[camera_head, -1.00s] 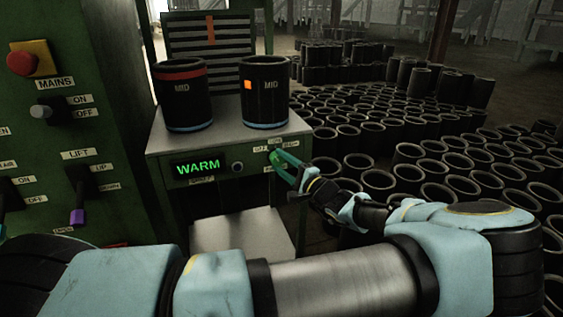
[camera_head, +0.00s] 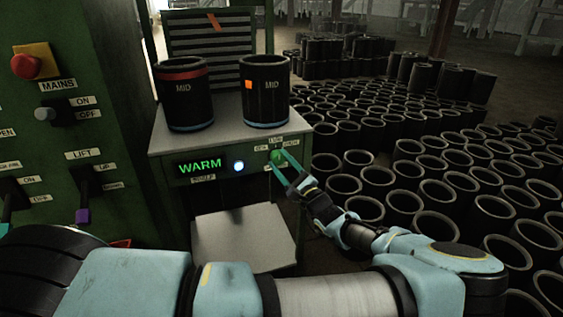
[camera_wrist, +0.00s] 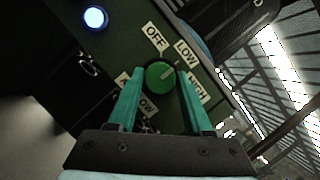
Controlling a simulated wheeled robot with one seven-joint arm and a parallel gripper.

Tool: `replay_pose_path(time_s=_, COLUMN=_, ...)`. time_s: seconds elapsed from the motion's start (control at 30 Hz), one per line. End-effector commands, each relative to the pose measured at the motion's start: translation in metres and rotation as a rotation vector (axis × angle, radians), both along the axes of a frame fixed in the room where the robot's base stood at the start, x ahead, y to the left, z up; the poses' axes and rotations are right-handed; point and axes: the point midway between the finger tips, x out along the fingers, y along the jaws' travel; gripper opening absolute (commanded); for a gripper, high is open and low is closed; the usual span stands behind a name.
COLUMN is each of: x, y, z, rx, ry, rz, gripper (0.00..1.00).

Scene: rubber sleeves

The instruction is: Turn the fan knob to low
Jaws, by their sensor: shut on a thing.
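The fan knob (camera_wrist: 158,79) is a round green dial in the wrist view. Its pale pointer mark slants up and right, nearer the LOW label (camera_wrist: 187,52) than the HIGH label (camera_wrist: 196,88). The OFF label (camera_wrist: 154,37) is above the knob. My gripper (camera_wrist: 160,84) has its teal fingers on either side of the knob, shut on it. In the head view, my gripper (camera_head: 278,161) reaches the knob (camera_head: 276,156) at the right of the green panel, and the fingers partly hide it.
The panel's display (camera_head: 200,165) reads WARM, and a round lamp (camera_head: 239,166) beside it is lit. Two black MID sleeves (camera_head: 184,105) (camera_head: 266,100) stand on the table above. An orange strip (camera_head: 213,21) on the vent hangs tilted. Many sleeves cover the floor at right.

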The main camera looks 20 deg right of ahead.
Motion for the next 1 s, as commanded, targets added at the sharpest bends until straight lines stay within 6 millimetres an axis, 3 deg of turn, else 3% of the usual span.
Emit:
replay_pose_path(time_s=0.37, x=-0.0007, y=-0.0004, z=-0.0019, rx=0.004, ry=0.003, rz=-0.001, gripper=0.0)
replay_pose_path(time_s=0.4, x=-0.0007, y=-0.0004, z=-0.0019, rx=0.003, ry=0.003, rz=-0.001, gripper=0.55)
replay_pose_path(time_s=0.63, x=-0.0003, y=-0.0002, z=-0.001, rx=0.003, ry=0.001, rz=-0.001, gripper=0.8)
replay_pose_path(time_s=1.0, x=-0.0086, y=-0.002, z=-0.0038, rx=0.002, ry=0.002, rz=-0.002, gripper=0.8)
